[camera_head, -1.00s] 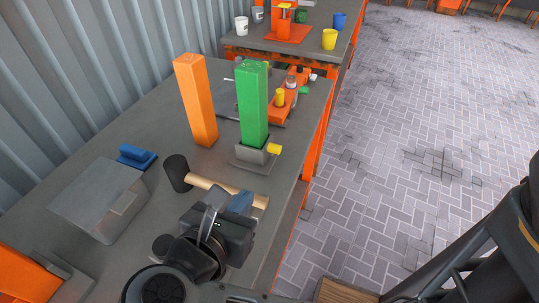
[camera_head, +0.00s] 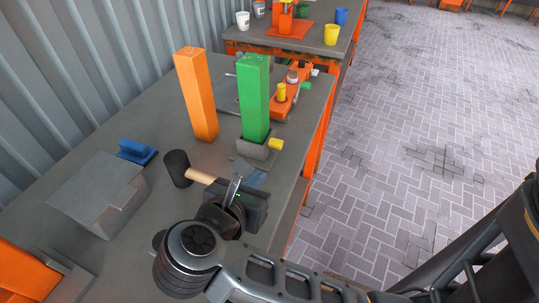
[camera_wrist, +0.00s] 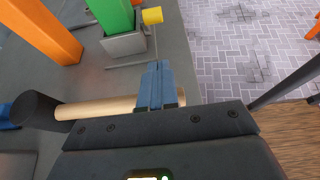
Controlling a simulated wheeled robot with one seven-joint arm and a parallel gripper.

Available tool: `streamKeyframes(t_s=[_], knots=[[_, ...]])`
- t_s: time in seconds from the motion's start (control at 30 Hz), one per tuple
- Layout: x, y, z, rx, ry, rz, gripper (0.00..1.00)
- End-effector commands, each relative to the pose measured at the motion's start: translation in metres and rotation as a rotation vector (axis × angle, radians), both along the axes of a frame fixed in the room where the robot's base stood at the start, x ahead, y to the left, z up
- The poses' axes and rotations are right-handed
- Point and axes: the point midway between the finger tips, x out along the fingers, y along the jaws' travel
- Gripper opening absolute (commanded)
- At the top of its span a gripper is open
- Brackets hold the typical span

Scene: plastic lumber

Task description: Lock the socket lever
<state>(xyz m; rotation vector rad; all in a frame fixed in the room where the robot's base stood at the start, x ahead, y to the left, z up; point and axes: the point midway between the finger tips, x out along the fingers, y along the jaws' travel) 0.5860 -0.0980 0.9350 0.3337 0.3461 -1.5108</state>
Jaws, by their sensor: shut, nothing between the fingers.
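A green post (camera_head: 255,98) stands upright in a grey socket (camera_head: 256,150) near the right edge of the workbench. The socket's yellow lever (camera_head: 276,144) sticks out to the right. In the wrist view, the socket (camera_wrist: 123,43) and yellow lever (camera_wrist: 152,16) are at the top, beyond my fingers. My gripper (camera_head: 255,179) is shut and empty, its blue fingertips (camera_wrist: 157,68) together. They are on the near side of the socket, apart from the lever. In the wrist view they overlap the end of the mallet's wooden handle (camera_wrist: 95,108); contact cannot be told.
The black mallet head (camera_head: 177,168) lies left of my gripper. An orange post (camera_head: 196,95) stands left of the green one. A blue-handled tool (camera_head: 137,152) and a grey box (camera_head: 95,190) are farther left. An orange tool (camera_head: 285,103) lies behind the socket.

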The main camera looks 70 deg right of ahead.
Motion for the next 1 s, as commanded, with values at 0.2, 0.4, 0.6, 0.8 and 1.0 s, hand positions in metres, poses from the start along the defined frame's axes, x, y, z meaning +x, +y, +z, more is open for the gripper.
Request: streamKeyframes(t_s=[0.2, 0.4, 0.6, 0.8, 1.0], knots=[[0.0, -0.038, -0.014, 0.0, 0.0, -0.003, 0.0], [0.002, -0.062, -0.003, 0.0, -0.002, -0.001, 0.0], [0.002, -0.071, -0.002, 0.001, -0.001, 0.0, 0.0], [0.002, -0.071, -0.002, 0.001, -0.001, 0.0, 0.0], [0.003, -0.072, -0.001, 0.0, -0.001, 0.0, 0.0]])
